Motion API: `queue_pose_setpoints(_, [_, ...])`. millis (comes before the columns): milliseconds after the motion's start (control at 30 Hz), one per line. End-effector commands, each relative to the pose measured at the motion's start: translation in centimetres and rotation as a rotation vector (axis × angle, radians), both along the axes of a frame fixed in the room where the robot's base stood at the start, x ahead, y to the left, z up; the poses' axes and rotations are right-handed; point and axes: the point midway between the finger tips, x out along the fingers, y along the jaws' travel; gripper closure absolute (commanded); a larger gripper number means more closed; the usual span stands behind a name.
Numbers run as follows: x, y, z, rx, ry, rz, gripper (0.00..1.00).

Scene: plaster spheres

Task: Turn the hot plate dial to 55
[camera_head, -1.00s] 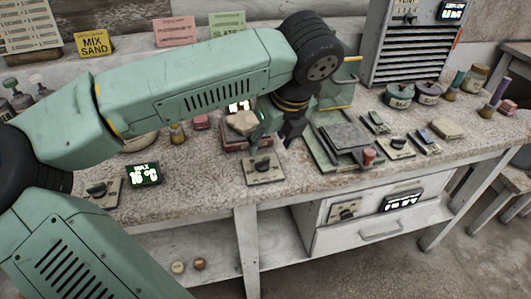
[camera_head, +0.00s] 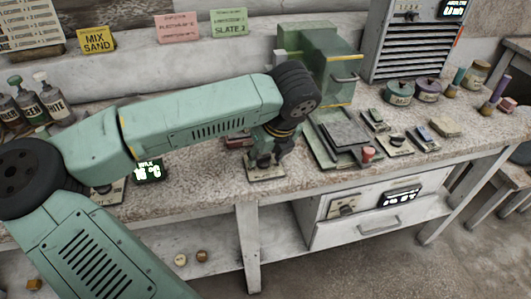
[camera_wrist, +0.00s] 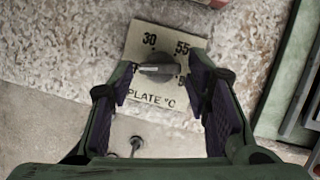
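The hot plate dial (camera_wrist: 157,68) is a dark grey knob on a cream plate (camera_wrist: 140,40) marked "30", "55" and "PLATE °C" in the wrist view. A pale pointer end on the knob faces left, away from the "55" at its upper right. My gripper (camera_wrist: 166,90) is open above the plate, with one finger on each side of the knob and gaps between. In the head view my gripper (camera_head: 267,160) is over the dial plate (camera_head: 266,176) near the bench's front edge. My gripper partly hides the dial there.
A green device with a dark slab (camera_head: 342,136) stands right of my gripper. A lit display (camera_head: 147,171) and another dial plate (camera_head: 108,192) lie to the left. The bench's front edge is close to the dial plate.

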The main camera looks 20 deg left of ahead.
Motion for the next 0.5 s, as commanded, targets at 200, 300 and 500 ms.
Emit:
queue_pose_setpoints(200, [0.0,0.0,0.02,0.0,0.0,0.0,0.73])
queue_pose_setpoints(300, [0.0,0.0,0.03,0.0,0.0,0.0,0.79])
queue_pose_setpoints(500, [0.0,0.0,0.03,0.0,0.0,0.0,0.93])
